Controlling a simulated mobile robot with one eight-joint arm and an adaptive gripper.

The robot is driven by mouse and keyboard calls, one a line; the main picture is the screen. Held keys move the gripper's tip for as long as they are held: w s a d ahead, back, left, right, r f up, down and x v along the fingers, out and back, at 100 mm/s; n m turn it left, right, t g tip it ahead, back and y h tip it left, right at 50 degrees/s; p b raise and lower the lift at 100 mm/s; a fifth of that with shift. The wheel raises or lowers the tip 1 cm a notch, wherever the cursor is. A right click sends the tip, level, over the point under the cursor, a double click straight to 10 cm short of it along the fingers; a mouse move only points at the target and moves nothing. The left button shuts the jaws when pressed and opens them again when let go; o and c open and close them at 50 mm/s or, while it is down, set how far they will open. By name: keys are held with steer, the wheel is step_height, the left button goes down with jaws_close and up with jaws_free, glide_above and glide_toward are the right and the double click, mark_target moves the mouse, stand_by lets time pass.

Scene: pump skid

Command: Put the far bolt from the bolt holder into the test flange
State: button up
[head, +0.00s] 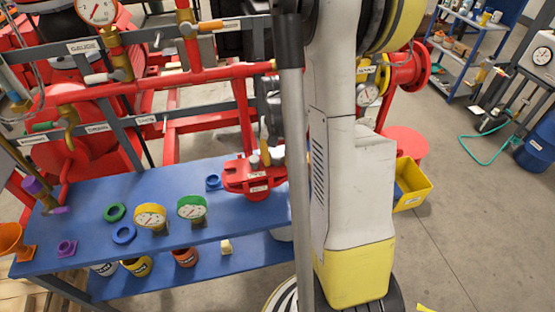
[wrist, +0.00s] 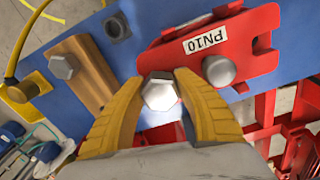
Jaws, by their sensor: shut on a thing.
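My gripper (wrist: 160,95) has its yellow fingers shut on a silver hex-head bolt (wrist: 160,90), held from both sides in the wrist view. The red test flange (wrist: 255,35) with a PN10 label lies just beyond and to the right of the held bolt. Another bolt (wrist: 218,70) sits in the flange. The wooden bolt holder (wrist: 92,82) is left of my gripper, with one bolt (wrist: 62,66) in it. In the head view the flange (head: 240,182) is on the blue bench, partly hidden by my arm. The held bolt's shank and tip are hidden.
The blue bench (head: 140,195) carries a yellow gauge (head: 150,216), a green gauge (head: 192,208) and several coloured rings at left. Red pipework (head: 170,80) stands behind it. A yellow bin (head: 412,187) is to the right. The floor at right is mostly clear.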

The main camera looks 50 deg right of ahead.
steer(key=o, duration=1.2)
steer(key=shift+r, duration=0.1)
step_height(320, 180, up, 12)
steer(key=shift+a, duration=0.15)
